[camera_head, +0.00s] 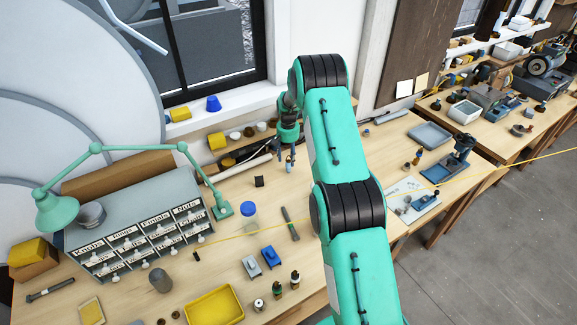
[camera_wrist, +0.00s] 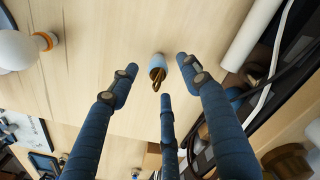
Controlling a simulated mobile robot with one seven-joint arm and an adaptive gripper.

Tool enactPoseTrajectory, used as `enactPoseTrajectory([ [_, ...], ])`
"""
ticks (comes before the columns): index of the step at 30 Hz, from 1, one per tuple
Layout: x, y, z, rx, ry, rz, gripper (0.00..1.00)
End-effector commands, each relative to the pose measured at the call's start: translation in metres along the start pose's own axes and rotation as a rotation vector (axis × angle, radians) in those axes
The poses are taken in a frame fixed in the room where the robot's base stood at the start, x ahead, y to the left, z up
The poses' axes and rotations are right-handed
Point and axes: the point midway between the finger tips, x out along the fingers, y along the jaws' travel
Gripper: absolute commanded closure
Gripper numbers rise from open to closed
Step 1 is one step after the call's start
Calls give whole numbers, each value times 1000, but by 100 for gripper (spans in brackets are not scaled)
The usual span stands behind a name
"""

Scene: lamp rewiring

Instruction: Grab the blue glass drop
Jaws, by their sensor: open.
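A small pale-blue drop (camera_wrist: 157,63) with a brass-coloured hook or cap lies on the wooden bench in the wrist view. I take it for the blue glass drop. My gripper (camera_wrist: 160,80) is open, with its three blue fingers spread around the drop's place in the picture. The fingertips look apart from it, and I cannot tell the height above it. In the head view my gripper (camera_head: 289,163) hangs over the back of the bench near the window wall. I cannot make out the drop there.
A white roll (camera_wrist: 250,32) and dark cables lie right of the drop. A white bulb-like thing (camera_wrist: 17,48) is at the left. A yellow line crosses the bench.

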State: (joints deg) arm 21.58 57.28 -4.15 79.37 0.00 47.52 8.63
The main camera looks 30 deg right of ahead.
Motion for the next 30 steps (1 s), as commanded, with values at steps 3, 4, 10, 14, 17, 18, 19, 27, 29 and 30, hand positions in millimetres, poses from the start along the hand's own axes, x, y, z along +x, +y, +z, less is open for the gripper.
enactPoseTrajectory([
  [3, 6, 0, 0, 0, 0, 0, 52],
  [4, 6, 0, 0, 0, 1, 0, 52],
  [10, 7, 0, 0, 0, 1, 0, 52],
  [14, 7, 0, 0, 0, 0, 0, 52],
  [17, 9, 0, 0, 0, 0, 0, 52],
  [18, 11, 0, 0, 0, 0, 0, 52],
  [19, 12, 0, 0, 0, 0, 0, 52],
  [27, 36, 2, 3, 0, -2, 0, 52],
  [29, 42, 2, 3, 0, -1, 0, 52],
  [30, 46, 2, 2, 0, -1, 0, 52],
])
